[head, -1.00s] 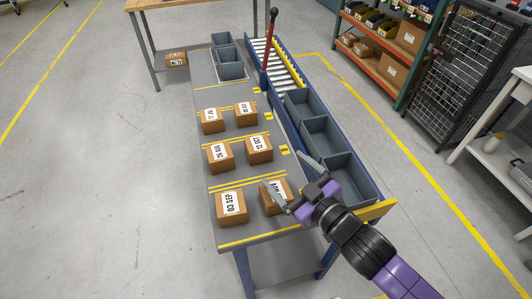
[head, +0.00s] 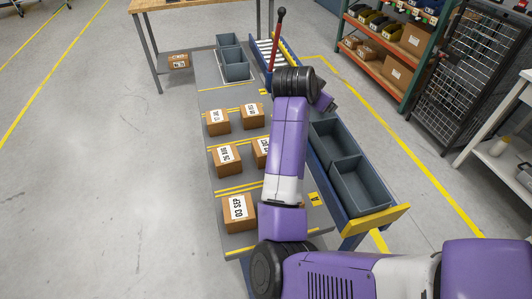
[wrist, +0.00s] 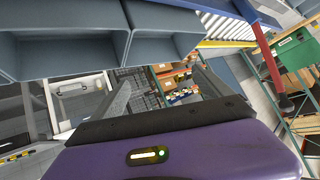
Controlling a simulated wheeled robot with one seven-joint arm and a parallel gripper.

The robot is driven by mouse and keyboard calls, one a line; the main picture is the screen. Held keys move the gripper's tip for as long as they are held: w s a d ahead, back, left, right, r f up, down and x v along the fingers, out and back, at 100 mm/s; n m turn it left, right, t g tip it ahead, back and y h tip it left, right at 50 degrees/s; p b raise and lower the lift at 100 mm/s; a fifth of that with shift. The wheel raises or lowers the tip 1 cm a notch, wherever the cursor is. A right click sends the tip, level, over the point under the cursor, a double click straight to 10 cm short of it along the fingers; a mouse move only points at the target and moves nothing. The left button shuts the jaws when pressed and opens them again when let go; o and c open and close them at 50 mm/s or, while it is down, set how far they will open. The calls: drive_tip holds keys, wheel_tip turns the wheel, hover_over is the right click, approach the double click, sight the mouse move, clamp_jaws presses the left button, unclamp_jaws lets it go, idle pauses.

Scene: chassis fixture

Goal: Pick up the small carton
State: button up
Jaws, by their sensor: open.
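Several brown cartons with white labels stand in rows on the grey bench in the head view: front left (head: 240,212), middle left (head: 227,161), middle right (head: 261,153), back left (head: 218,122) and back right (head: 253,115). My arm covers the front-right spot and part of the middle-right carton. My gripper (wrist: 162,88) is open in the wrist view, with nothing between its fingers. Its fingertips are hidden in the head view, where the wrist is over the bench's right side.
Grey bins (head: 360,185) line the bench's right side; bins (wrist: 170,45) also show close to the gripper in the wrist view. A red lever (head: 276,45) stands by the roller conveyor (head: 265,50). Shelving (head: 385,60) stands at the back right. The left floor is clear.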

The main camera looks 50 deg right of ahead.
drive_tip(key=w+a+f+m+g+y, duration=0.1)
drive_tip(key=a+f+m+g+y, duration=0.15)
drive_tip(key=a+m+y, duration=0.35)
drive_tip(key=y, duration=0.4)
hover_over(266, 146)
drive_tip(key=shift+s+d+n+t+b, duration=0.25)
drive_tip(key=shift+d+n+b, duration=0.05)
drive_tip(key=shift+d+b, duration=0.1)
drive_tip(key=shift+a+f, duration=0.15)
drive_tip(key=shift+a, duration=0.05)
drive_tip(key=f, duration=0.2)
drive_tip(key=f+p, duration=0.1)
drive_tip(key=f, duration=0.4)
drive_tip(key=shift+w+a+f, duration=0.1)
drive_tip(key=shift+w+a, duration=0.05)
drive_tip(key=shift+w, duration=0.15)
drive_tip(key=shift+c, duration=0.4)
drive_tip(key=c, duration=1.7)
